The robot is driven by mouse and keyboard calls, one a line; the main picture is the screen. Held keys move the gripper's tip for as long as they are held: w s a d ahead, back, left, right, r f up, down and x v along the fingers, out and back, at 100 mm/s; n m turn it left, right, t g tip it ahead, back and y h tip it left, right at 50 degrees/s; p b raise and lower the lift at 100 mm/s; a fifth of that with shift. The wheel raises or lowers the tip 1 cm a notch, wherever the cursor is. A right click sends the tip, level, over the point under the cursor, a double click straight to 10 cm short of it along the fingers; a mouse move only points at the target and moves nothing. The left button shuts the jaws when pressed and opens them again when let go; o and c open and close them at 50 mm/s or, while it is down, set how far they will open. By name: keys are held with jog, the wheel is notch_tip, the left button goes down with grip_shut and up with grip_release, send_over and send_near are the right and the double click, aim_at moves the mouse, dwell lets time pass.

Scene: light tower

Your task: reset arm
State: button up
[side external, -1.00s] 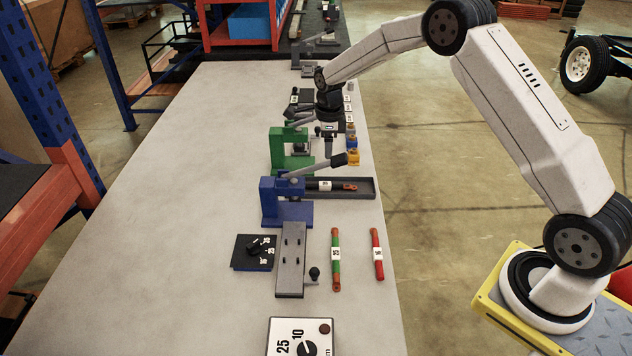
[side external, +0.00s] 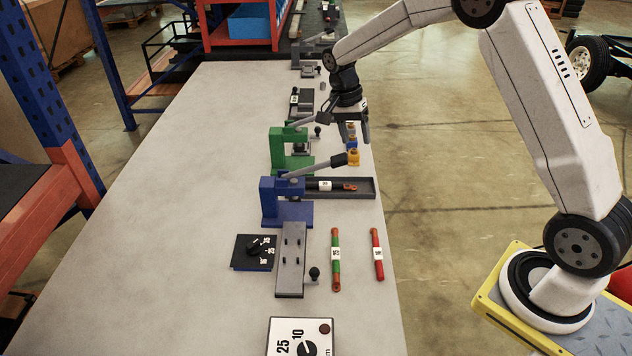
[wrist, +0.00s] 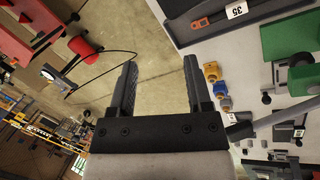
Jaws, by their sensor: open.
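My gripper (side external: 353,131) is above the right edge of the table, beyond the green press, with its fingers pointing down. The wrist view shows the two fingers of my gripper (wrist: 158,88) apart, with nothing between them. The floor and the table edge show past the fingertips. My arm reaches in from the right, its elbow raised to the top of the side view.
Below my gripper stand small yellow and blue parts (side external: 353,157). Nearby are a green press (side external: 277,148), a blue press (side external: 270,200) and a dark tray (side external: 364,188) holding a labelled cable. A green cable (side external: 336,262) and red cable (side external: 377,256) lie nearer. The table's left side (side external: 170,230) is clear.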

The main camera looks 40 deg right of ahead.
jog(key=s+a+n+t, duration=0.3)
jog(key=s+a+n, duration=0.2)
jog(key=s+n, duration=0.2)
jog(key=s+a+n+t, duration=0.2)
jog(key=s+a+n, duration=0.2)
jog(key=s+n, duration=0.3)
jog(key=s, duration=0.4)
jog(key=shift+s+a+f+t+y, duration=0.35)
jog(key=shift+f+t+y, duration=0.05)
dwell(0.4)
